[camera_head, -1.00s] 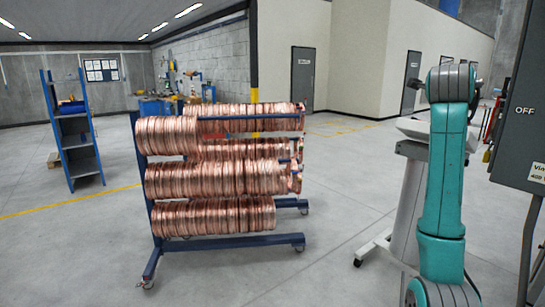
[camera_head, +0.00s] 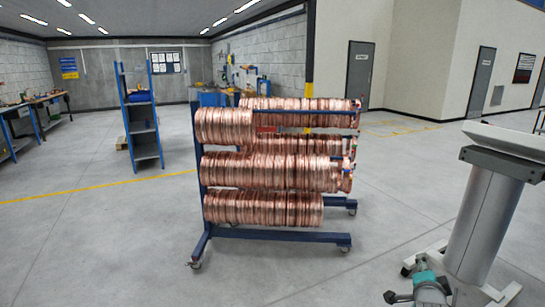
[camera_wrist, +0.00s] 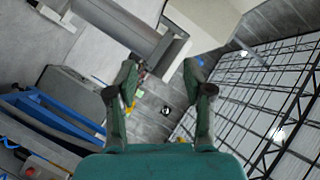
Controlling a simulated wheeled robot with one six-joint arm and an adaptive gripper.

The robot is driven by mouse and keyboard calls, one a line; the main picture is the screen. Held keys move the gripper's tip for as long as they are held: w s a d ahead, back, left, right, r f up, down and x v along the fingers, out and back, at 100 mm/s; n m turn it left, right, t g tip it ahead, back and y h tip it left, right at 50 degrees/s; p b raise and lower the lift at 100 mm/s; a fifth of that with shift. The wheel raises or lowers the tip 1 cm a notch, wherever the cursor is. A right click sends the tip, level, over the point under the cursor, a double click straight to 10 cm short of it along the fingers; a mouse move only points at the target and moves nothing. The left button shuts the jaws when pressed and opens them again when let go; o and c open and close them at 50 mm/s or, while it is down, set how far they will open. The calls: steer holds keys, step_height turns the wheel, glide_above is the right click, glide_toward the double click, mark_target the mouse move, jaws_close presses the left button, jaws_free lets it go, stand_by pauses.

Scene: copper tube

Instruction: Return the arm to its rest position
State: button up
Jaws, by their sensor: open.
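My gripper (camera_wrist: 161,72) shows in the wrist view with its two dark green fingers spread apart. Nothing sits between the fingertips. In the head view, only a small teal part of my arm (camera_head: 428,288) shows at the bottom edge, right of centre. The rest of the arm is out of that picture. The wrist view is steeply tilted and looks past the fingers at walls and the roof structure.
A blue wheeled rack (camera_head: 290,236) with rows of copper tube coils (camera_head: 262,209) stands in the middle. A grey pedestal stand (camera_head: 484,215) is close at the right. A blue shelf (camera_head: 146,148) stands further back left. Grey floor (camera_head: 100,240) is clear at the front left.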

steer(key=s+a+f+n+t+y, duration=0.15)
steer(key=s+a+f+n, duration=0.35)
steer(key=s+a+f, duration=0.55)
steer(key=s+a+f+n+y, duration=0.35)
steer(key=s+a+f, duration=0.45)
steer(key=s, duration=0.6)
steer(key=s+a+r+n+y, duration=0.1)
steer(key=s+a+r+n, duration=0.1)
steer(key=s, duration=0.7)
steer(key=s+a+r+n+y, duration=0.1)
steer(key=s+a+r+n, duration=0.2)
steer(key=s, duration=0.6)
steer(key=s+a+r+n+y, duration=0.1)
steer(key=s+a+r+n, duration=0.1)
steer(key=s, duration=0.7)
steer(key=shift+s+a+r+n, duration=0.25)
steer(key=shift+s+r+n, duration=0.2)
steer(key=shift+n, duration=0.6)
steer(key=shift+d+t, duration=0.15)
steer(key=shift+t, duration=0.1)
